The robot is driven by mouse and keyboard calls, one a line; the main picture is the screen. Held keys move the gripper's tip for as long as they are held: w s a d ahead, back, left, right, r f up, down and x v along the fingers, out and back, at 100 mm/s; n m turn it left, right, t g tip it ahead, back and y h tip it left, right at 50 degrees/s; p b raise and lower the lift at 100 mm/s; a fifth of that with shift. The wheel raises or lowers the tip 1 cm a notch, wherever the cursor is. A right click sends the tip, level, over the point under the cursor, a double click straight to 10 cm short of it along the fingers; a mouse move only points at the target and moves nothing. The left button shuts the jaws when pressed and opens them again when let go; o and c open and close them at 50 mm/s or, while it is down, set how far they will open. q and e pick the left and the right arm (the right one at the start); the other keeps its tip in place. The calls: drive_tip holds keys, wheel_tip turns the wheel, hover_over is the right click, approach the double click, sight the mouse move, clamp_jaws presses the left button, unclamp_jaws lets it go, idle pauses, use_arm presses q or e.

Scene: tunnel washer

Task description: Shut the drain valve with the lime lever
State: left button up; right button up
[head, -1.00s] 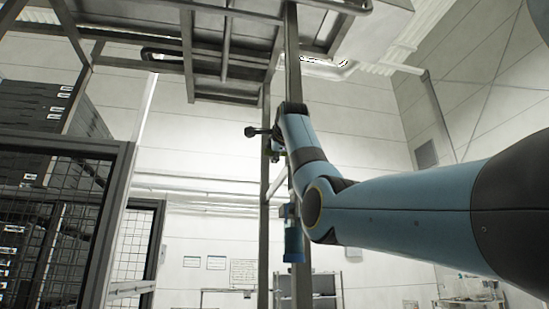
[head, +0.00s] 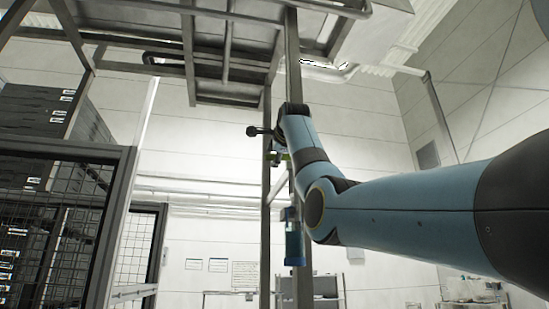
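My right arm comes in from the right, bends at the elbow and rises in front of the post. My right gripper (head: 275,152) is small and dark at the arm's far end, close to the lime part; its fingers cannot be made out, nor whether it touches the lever. A dark round knob on a short rod (head: 253,131) sticks out to the left above. My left gripper is not in view.
A blue cylinder (head: 294,240) hangs by the post (head: 296,285) below the elbow. A steel frame (head: 235,90) spans overhead. A mesh-fronted cage (head: 128,190) stands at left. Shelving (head: 325,290) stands in the background.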

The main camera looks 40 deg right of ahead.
drive_tip(key=shift+w+d, duration=0.1)
drive_tip(key=shift+w, duration=0.05)
drive_tip(key=v, duration=1.2)
